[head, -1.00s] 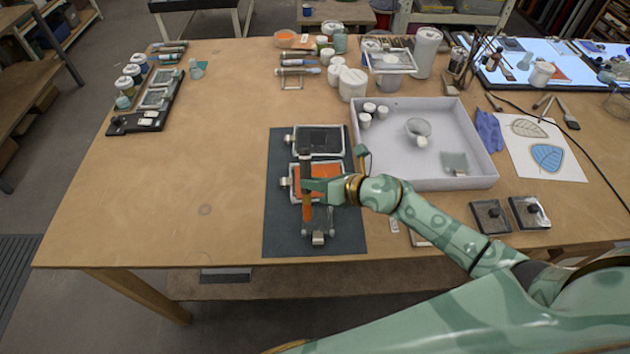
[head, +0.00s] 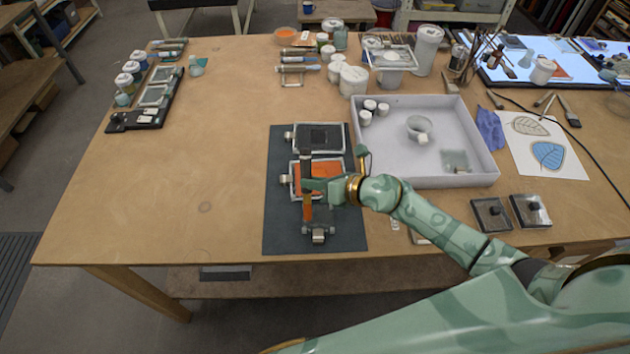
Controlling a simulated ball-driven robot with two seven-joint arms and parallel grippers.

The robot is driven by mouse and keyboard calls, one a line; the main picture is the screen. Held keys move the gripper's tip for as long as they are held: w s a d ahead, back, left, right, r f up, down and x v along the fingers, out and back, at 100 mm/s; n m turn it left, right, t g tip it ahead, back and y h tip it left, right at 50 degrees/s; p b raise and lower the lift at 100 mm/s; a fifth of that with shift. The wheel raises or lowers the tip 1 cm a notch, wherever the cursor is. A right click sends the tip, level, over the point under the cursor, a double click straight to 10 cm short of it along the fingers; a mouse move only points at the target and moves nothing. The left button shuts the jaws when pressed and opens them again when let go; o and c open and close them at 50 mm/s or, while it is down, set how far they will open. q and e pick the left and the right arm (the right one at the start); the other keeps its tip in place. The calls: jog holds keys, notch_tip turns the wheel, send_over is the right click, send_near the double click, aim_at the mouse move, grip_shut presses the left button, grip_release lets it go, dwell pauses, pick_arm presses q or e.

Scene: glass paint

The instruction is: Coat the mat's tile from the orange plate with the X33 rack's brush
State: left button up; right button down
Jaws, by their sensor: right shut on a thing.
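The dark mat (head: 278,238) lies at the front middle of the table. The orange plate (head: 330,168) lies on it in a pale frame, below a similar plate with a dark surface (head: 322,138). A small clamp stand (head: 318,236) is near the mat's front edge; I cannot make out the tile there clearly. My right gripper (head: 314,185) is shut on a brush (head: 306,170) with a dark upper part. The brush's orange lower end (head: 308,208) is at the stand; whether it touches is unclear. My gripper hides part of the orange plate. My left gripper is not in view.
A white tray (head: 485,172) with small jars and a bowl stands right of the mat. Brushes lie on a wire rack (head: 292,80) at the back; no X33 label is legible. A black rack (head: 135,122) stands at the left. The table's left middle is clear.

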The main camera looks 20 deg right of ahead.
jog(key=shift+d, duration=0.1)
jog(key=shift+s+d+f+b, duration=0.1)
jog(key=shift+s+d+b, duration=0.15)
jog(key=shift+d, duration=0.4)
jog(key=shift+s+d+f+b, duration=0.1)
jog(key=shift+s+d+b, duration=0.15)
jog(key=shift+d, duration=0.35)
jog(key=shift+s+d+b, duration=0.2)
jog(key=shift+d+b, duration=0.05)
jog(key=shift+d, duration=0.4)
jog(key=shift+s+d+r, duration=0.15)
jog(key=shift+s+d, duration=0.05)
jog(key=shift+d, duration=0.5)
jog(key=shift+r, duration=0.1)
notch_tip(320, 180, up, 5)
jog(key=p, duration=0.5)
